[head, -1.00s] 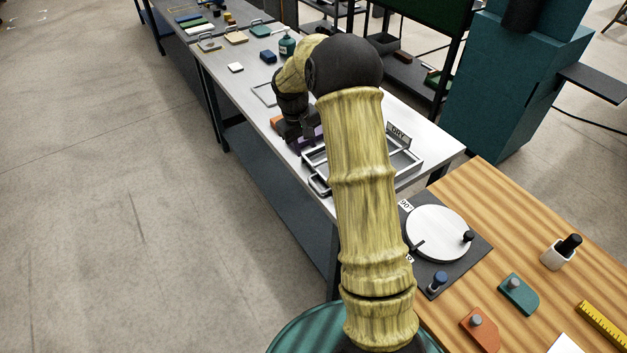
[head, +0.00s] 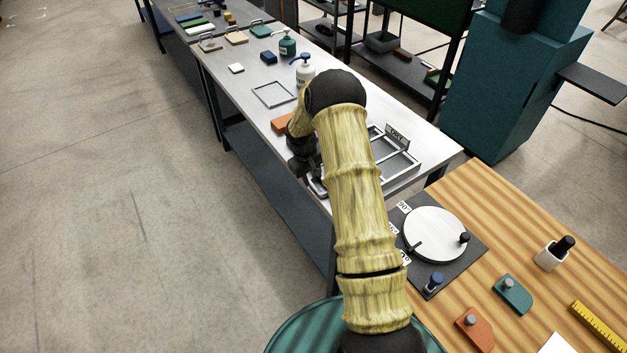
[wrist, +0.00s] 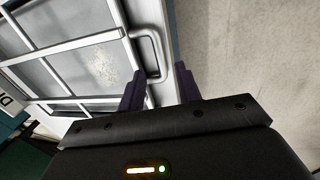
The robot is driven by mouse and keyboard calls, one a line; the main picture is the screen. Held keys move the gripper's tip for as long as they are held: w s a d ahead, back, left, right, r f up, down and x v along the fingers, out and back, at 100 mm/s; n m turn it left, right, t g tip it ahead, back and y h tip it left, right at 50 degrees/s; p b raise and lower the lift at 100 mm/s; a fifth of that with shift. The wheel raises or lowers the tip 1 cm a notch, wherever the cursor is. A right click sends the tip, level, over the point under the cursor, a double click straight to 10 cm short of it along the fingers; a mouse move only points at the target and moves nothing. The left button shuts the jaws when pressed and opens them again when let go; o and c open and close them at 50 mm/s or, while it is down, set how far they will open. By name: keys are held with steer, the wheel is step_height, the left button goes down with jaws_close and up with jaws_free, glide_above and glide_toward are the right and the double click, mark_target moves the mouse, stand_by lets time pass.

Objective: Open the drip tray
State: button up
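The drip tray (head: 402,172) is a grey metal frame with crossbars at the near end of the long grey table. It has a looped handle on its table-edge side, seen clearly in the wrist view (wrist: 157,42). My gripper (wrist: 160,88) is open, with its two dark purple fingers apart. In the wrist view the handle's outer bar reaches toward the gap between the fingertips; I cannot tell whether they touch it. In the head view my gripper (head: 308,174) is at the table's left edge beside the tray, and my arm hides part of the tray.
A small label plate (head: 398,134) stands at the tray's back. An orange block (head: 282,123), a thin empty frame (head: 272,95) and a white pump bottle (head: 305,72) are farther along the table. A wooden bench (head: 480,220) with a round dial (head: 435,234) is nearer. Open floor lies left.

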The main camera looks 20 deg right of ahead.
mark_target(314, 186)
steer(key=shift+w+d+f+p, duration=0.1)
steer(key=shift+d+f+p, duration=0.1)
steer(key=shift+f, duration=0.75)
steer(key=shift+d+f+p, duration=0.15)
steer(key=shift+f, duration=0.8)
jaws_close()
